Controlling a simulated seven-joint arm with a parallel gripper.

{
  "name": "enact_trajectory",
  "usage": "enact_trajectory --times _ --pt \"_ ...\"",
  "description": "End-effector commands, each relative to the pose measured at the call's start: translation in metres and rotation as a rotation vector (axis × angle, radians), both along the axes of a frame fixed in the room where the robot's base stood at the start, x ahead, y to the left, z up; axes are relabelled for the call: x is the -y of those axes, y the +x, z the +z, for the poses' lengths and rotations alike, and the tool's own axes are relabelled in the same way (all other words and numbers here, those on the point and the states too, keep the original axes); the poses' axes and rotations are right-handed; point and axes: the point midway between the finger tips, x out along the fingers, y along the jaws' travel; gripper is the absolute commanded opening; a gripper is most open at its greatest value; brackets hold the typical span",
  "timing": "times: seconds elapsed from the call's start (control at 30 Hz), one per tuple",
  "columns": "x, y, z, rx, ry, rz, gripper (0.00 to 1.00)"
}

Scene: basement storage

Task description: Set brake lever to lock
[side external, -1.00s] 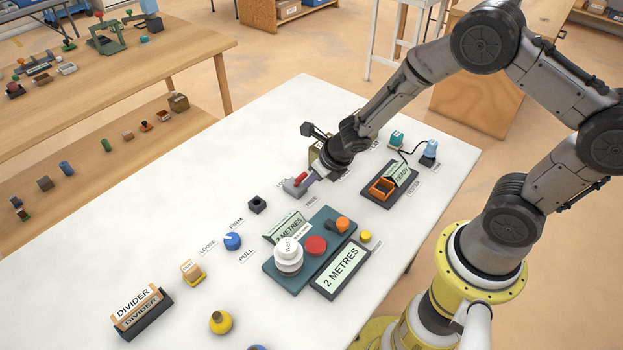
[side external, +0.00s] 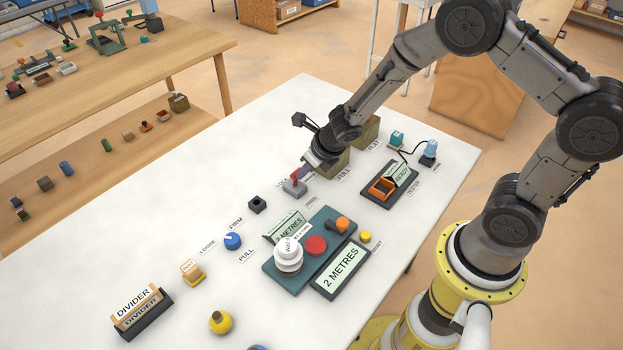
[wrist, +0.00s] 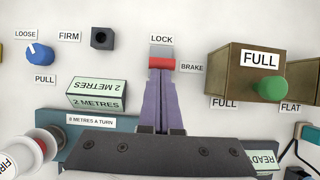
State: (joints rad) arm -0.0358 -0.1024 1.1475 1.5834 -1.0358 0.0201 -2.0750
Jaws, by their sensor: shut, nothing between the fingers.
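The brake lever has a grey base (side external: 294,188) and a red handle (side external: 296,174). In the side view the handle stands tilted up from the base. In the wrist view the red handle (wrist: 162,63) shows on the near side of the grey base, below the LOCK label (wrist: 162,40) and left of the BRAKE label (wrist: 192,68). My gripper (side external: 307,175) is shut and empty, its purple fingers together. In the wrist view the fingertips (wrist: 161,75) lie right at the handle's near side; I cannot tell whether they touch it. The FREE label (side external: 311,201) lies near the base.
A brown box with a FULL label (wrist: 232,75) and green knob (wrist: 272,88) stands close to the right in the wrist view. A black square socket (side external: 257,205), blue knob (side external: 232,241) and teal panel (side external: 270,267) lie nearer the side camera. White table is clear left of the lever.

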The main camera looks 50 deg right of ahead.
Motion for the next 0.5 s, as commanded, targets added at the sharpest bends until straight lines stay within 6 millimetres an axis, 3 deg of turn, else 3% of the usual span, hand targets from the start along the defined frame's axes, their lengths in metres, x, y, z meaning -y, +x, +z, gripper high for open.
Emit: enact_trajectory --times 0.5 --pt "0.000 0.040 0.007 -0.002 0.000 -0.001 0.00"
